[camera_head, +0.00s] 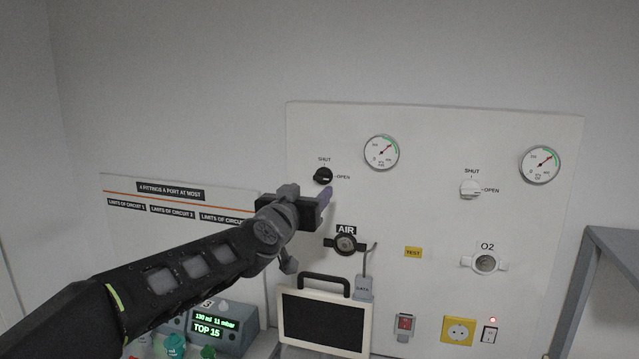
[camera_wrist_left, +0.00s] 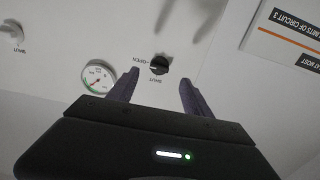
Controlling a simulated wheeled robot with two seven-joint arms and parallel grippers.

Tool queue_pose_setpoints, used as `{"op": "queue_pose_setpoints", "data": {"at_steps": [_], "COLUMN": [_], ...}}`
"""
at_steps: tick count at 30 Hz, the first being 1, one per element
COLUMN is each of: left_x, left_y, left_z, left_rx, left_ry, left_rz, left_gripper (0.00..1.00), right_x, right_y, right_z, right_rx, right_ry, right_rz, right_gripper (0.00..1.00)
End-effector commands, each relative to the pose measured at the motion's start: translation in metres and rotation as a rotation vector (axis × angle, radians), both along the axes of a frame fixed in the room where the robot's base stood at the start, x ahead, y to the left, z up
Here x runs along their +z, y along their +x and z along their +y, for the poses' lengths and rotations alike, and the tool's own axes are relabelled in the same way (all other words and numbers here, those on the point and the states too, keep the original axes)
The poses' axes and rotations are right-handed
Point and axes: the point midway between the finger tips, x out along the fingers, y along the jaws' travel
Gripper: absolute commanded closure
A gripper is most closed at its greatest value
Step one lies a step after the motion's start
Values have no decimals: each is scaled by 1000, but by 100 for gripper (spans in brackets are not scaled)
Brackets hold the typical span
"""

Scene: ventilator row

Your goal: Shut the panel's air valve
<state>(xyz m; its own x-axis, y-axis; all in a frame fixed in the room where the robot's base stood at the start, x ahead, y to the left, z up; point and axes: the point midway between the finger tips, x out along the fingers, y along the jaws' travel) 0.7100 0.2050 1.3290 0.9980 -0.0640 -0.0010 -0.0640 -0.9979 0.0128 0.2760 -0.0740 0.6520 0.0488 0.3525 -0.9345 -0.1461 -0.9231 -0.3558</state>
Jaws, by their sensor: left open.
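The air valve is a small black knob (camera_head: 323,176) on the white wall panel (camera_head: 400,125), with SHUT lettered above it and OPEN to its right. It stands above the black AIR outlet (camera_head: 345,244). In the left wrist view the knob (camera_wrist_left: 160,65) shows a pale mark on the side facing OPEN. My left gripper (camera_head: 325,200) is open and empty in front of the panel, just below the knob in the head view. In the left wrist view the knob appears between the fingertips (camera_wrist_left: 159,79), seemingly still apart from them. My right gripper is not in view.
A white O2 valve knob (camera_head: 470,189) and O2 outlet (camera_head: 487,263) are on the panel's right. Two gauges, the left one (camera_head: 381,152) near the air knob, sit high. A handled screen (camera_head: 324,322) stands below. A grey frame (camera_head: 612,262) is at far right.

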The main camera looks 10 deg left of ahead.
Motion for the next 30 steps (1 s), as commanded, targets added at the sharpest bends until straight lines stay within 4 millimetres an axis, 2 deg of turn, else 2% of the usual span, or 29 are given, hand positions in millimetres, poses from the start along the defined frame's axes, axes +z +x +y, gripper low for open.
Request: {"op": "queue_pose_setpoints", "data": {"at_steps": [15,26,30], "left_x": [1,0,0], "left_y": [68,74,74], "left_z": [-4,-5,-5], "left_rx": [0,0,0], "left_ry": [0,-1,-1], "left_rz": [0,0,0], "left_gripper": [42,42,53], "right_x": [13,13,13], "right_y": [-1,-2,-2], "right_z": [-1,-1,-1], "right_rx": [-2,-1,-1], "right_ry": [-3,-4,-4], "right_rz": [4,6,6], "right_gripper": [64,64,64]}}
